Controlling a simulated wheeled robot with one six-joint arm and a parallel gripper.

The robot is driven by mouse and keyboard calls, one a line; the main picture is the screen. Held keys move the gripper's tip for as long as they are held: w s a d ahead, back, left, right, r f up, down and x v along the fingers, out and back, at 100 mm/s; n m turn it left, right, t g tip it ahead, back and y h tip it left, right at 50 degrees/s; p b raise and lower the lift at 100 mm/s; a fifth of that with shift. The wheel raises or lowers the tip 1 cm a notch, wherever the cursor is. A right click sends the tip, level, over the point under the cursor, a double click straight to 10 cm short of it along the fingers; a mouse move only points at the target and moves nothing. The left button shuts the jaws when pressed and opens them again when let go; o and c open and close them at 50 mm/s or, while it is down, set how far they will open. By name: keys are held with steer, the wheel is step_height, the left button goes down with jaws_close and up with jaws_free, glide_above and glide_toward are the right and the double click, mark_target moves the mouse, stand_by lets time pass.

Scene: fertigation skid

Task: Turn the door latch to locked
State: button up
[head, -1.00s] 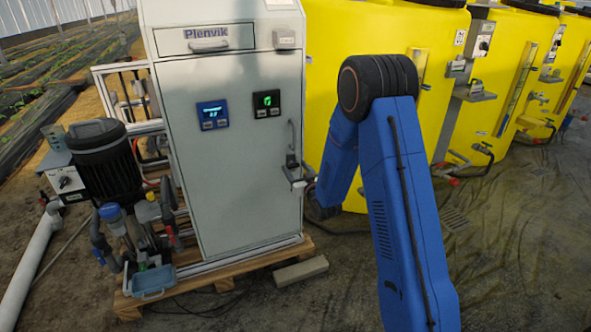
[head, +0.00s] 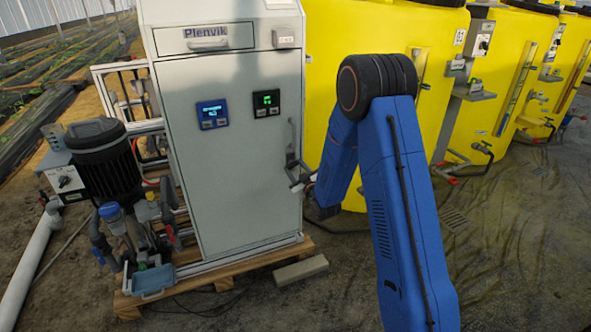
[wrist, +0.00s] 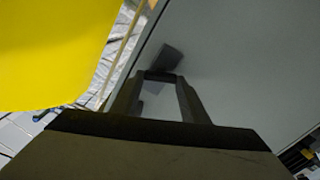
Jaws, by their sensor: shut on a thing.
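The grey cabinet door (head: 235,185) carries a vertical handle (head: 291,133) near its right edge. The door latch is a small dark piece just below it, largely hidden by my gripper (head: 299,180) in the head view. In the wrist view, the latch (wrist: 168,56) is a dark block standing off the grey door (wrist: 235,65). My gripper (wrist: 160,78) is shut on the latch, with its fingertips at the block's near end. The latch's exact angle is hard to tell.
A yellow tank (head: 400,60) stands behind my arm, right of the cabinet. A pump with a black motor (head: 100,155) stands at the left on the wooden pallet (head: 190,297). A pale block (head: 300,270) lies on the floor before the cabinet.

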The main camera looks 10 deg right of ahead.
steer(key=n, duration=0.6)
steer(key=shift+a+f, duration=0.1)
steer(key=n, duration=0.7)
steer(key=shift+f, duration=0.1)
steer(key=shift+n, duration=0.3)
steer(key=o, duration=1.1)
steer(key=shift+c, duration=0.2)
